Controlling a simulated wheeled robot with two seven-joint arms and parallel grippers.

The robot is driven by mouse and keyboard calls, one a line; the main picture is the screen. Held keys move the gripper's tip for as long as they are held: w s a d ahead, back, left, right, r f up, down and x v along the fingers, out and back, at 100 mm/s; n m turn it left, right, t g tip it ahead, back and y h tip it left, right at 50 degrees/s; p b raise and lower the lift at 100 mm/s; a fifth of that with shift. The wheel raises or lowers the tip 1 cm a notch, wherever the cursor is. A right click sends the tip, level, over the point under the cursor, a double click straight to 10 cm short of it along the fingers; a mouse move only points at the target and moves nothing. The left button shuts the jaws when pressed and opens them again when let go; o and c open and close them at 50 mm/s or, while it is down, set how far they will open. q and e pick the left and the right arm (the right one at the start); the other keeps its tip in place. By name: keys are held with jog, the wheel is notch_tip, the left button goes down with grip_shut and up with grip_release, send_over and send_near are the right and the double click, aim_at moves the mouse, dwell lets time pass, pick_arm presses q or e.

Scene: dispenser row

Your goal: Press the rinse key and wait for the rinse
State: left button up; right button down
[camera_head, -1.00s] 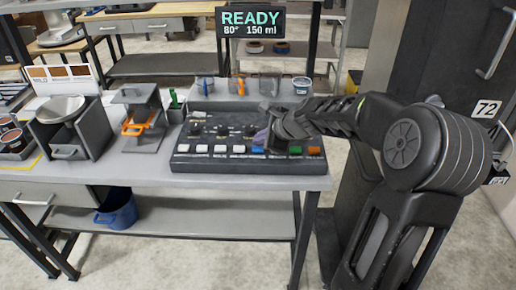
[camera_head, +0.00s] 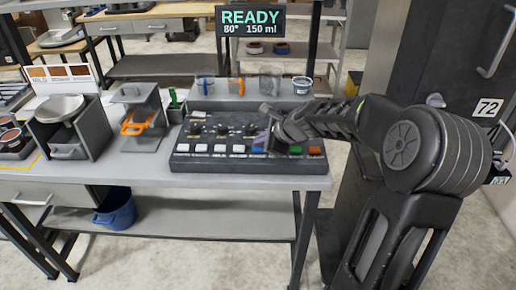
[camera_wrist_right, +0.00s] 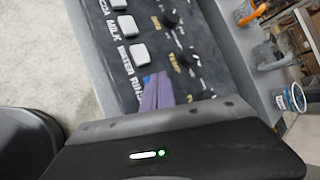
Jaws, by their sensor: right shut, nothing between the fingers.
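The control panel (camera_head: 225,160) stands on the bench with a row of keys along its front. The blue rinse key (camera_head: 258,150) sits right of the white keys and is partly covered. My right gripper (camera_head: 265,139) is shut and empty, its purple fingertips at the blue key. In the right wrist view the fingertips (camera_wrist_right: 158,92) hide most of the blue key beside the RINSE lettering; I cannot tell whether they touch or press it. The display (camera_head: 250,22) reads READY, 80°, 150 ml. My left gripper is not in view.
A green key (camera_head: 295,150) and an orange key (camera_head: 314,150) lie just right of the gripper. Several cups stand behind the panel, including a white-and-blue tub (camera_head: 301,85). A stand with an orange-handled item (camera_head: 137,124) is to the left. A blue bucket (camera_head: 115,209) sits below.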

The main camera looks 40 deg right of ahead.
aim_at(260, 149)
jog(key=shift+f, duration=0.35)
jog(key=shift+r, duration=0.1)
dwell(0.4)
jog(key=shift+r+p, duration=0.7)
jog(key=shift+r, duration=0.1)
jog(key=shift+r, duration=0.1)
notch_tip(260, 149, up, 5)
jog(key=p, duration=0.5)
dwell(0.3)
